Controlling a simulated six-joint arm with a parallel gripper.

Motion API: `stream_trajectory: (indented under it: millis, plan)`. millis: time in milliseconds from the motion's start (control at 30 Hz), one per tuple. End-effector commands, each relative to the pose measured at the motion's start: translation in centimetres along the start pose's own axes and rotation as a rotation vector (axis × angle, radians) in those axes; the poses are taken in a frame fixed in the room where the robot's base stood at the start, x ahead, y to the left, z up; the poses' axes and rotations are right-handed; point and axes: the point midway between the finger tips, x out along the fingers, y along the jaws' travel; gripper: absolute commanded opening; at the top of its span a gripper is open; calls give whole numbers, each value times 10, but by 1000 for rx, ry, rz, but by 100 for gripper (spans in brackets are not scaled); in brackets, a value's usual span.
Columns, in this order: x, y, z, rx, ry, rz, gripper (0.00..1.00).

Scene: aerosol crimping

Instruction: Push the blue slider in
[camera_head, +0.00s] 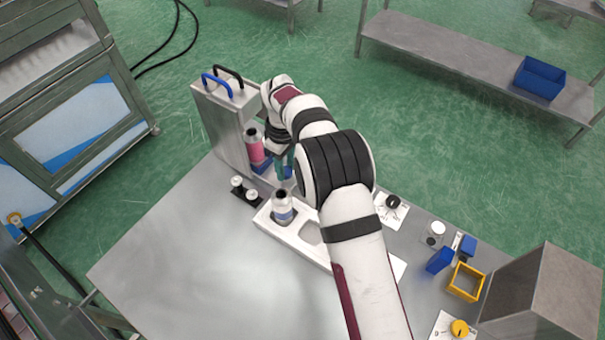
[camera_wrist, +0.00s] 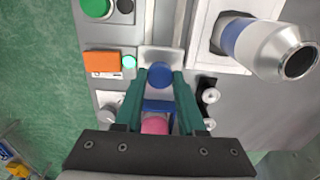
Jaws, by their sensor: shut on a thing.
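The blue slider has a round blue knob (camera_wrist: 160,75), seen in the wrist view between my fingertips on a pale plate. My gripper (camera_wrist: 161,80), with green fingers, is shut on this knob. In the head view my gripper (camera_head: 281,168) is beside the crimping machine (camera_head: 222,125), partly hidden by my arm. A blue block (camera_wrist: 158,105) lies nearer my palm, by a pink can (camera_wrist: 155,126). The pink can (camera_head: 255,148) stands upright at the machine in the head view. How far the slider is in cannot be told.
A silver can (camera_head: 282,208) stands in a white holder (camera_head: 264,222) in front of the machine. Two small white-topped parts (camera_head: 244,190) stand left of it. Blue and yellow bins (camera_head: 466,281) sit to the right. The table's left front is clear.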

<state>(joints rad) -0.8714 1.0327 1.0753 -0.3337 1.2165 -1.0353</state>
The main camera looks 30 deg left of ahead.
Motion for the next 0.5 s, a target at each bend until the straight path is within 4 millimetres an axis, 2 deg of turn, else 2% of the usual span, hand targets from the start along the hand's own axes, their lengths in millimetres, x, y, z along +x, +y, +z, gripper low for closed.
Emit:
stream_trajectory:
  millis: [200,500]
  plan:
    - [-1,1,-17,-1,3,6,0]
    - [-1,0,-20,-3,7,7,0]
